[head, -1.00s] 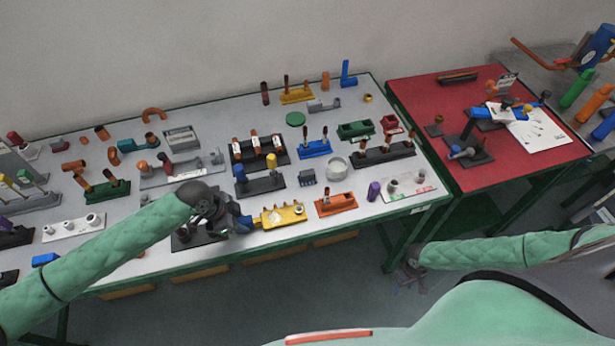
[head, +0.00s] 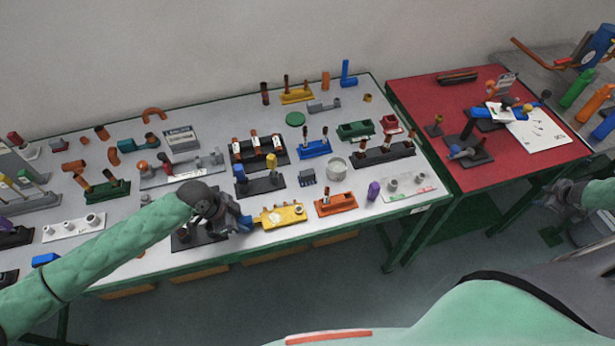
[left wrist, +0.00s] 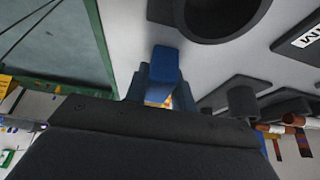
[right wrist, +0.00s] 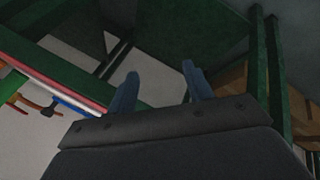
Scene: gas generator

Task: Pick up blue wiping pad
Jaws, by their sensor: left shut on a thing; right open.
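My left gripper (head: 243,222) is shut on a bright blue block (left wrist: 165,66), low over the front of the grey table beside a black base (head: 190,238). The block sits between the fingers in the left wrist view and matches the blue wiping pad in colour. Its lower end is hidden by the gripper. Another blue block (head: 46,259) lies at the table's front left edge; I cannot tell whether it is also a pad. My right gripper (head: 545,205) is open and empty beside the red table. Its spread fingers (right wrist: 158,92) show in the right wrist view.
The grey table (head: 130,265) is crowded with small parts on bases. A yellow base (head: 283,215) is just right of my left gripper, with an orange base (head: 336,204) beyond. The red table (head: 420,95) holds a white sheet (head: 540,135) and tools.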

